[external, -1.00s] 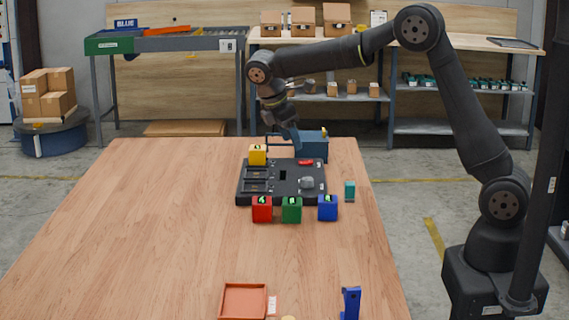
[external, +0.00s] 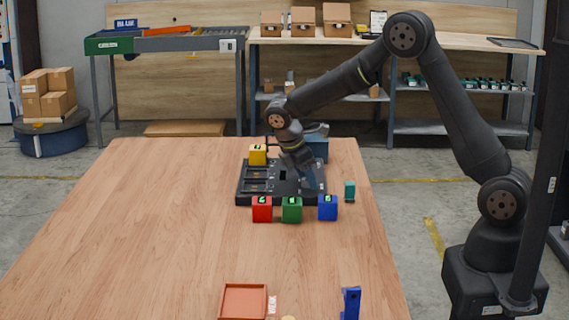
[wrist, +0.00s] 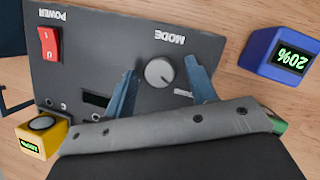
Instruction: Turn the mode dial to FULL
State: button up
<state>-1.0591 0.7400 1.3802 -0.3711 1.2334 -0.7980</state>
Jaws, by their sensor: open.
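The mode dial (wrist: 160,72) is a round grey knob with a white pointer mark, on a dark panel (wrist: 100,35) printed MODE, upside down in the wrist view. A small label beside the dial is partly covered by a finger, and I cannot read FULL. My gripper (wrist: 161,66) is open, one blue-grey finger on each side of the dial, with gaps visible. In the external view my gripper (external: 309,186) is low over the right part of the black panel (external: 250,192) and hides the dial.
A red power switch (wrist: 48,44) is on the same panel. A yellow block (external: 258,155) stands at its back left. Red (external: 262,209), green (external: 292,210) and blue (external: 327,208) blocks line its front edge. A teal item (external: 349,191) stands to the right. The table's left side is clear.

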jog(key=shift+c, duration=0.4)
jog(key=c, duration=0.9)
